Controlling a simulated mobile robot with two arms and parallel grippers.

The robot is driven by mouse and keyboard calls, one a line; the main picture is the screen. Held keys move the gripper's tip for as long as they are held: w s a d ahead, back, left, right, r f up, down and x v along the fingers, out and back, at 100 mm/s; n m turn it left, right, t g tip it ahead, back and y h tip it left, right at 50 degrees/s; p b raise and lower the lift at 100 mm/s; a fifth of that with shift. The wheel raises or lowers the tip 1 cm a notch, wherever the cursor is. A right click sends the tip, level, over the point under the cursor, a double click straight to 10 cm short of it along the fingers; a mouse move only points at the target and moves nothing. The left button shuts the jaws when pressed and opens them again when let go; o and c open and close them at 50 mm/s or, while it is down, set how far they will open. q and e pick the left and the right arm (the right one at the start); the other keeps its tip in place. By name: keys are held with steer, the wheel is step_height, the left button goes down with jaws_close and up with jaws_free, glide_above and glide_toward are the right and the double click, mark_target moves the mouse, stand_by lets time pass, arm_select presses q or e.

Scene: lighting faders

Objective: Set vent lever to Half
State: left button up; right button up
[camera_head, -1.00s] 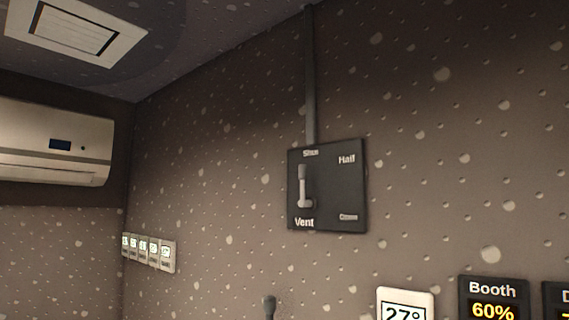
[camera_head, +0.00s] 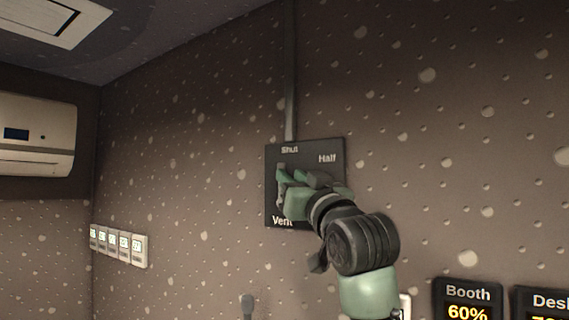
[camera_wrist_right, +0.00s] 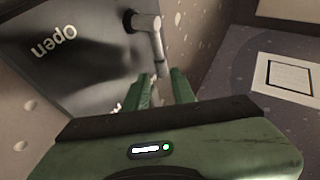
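The vent panel (camera_head: 334,150) is a dark plate on the wall, with "Shut" at its upper left, "Half" at its upper right and "Vent" at its lower left. My right gripper (camera_head: 292,178) is in front of it and hides much of its middle and the "Open" label. The grey vent lever (camera_wrist_right: 157,45) shows in the right wrist view, its handle end reaching toward the gap between the two green fingers (camera_wrist_right: 163,85). The fingers are apart; whether either touches the handle I cannot tell. My left gripper is not in view.
A dark conduit (camera_head: 290,70) runs up the wall from the panel. Several small wall switches (camera_head: 120,245) are at the left, below an air conditioner (camera_head: 36,135). A "Booth" display (camera_head: 467,300) is at the lower right. The wall around the panel is clear.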

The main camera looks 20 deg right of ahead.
steer(key=p+x, duration=0.2)
steer(key=x, duration=0.2)
steer(key=shift+w+a+f, duration=0.1)
steer(key=shift+w+a, duration=0.05)
jaws_close()
stand_by(1.3)
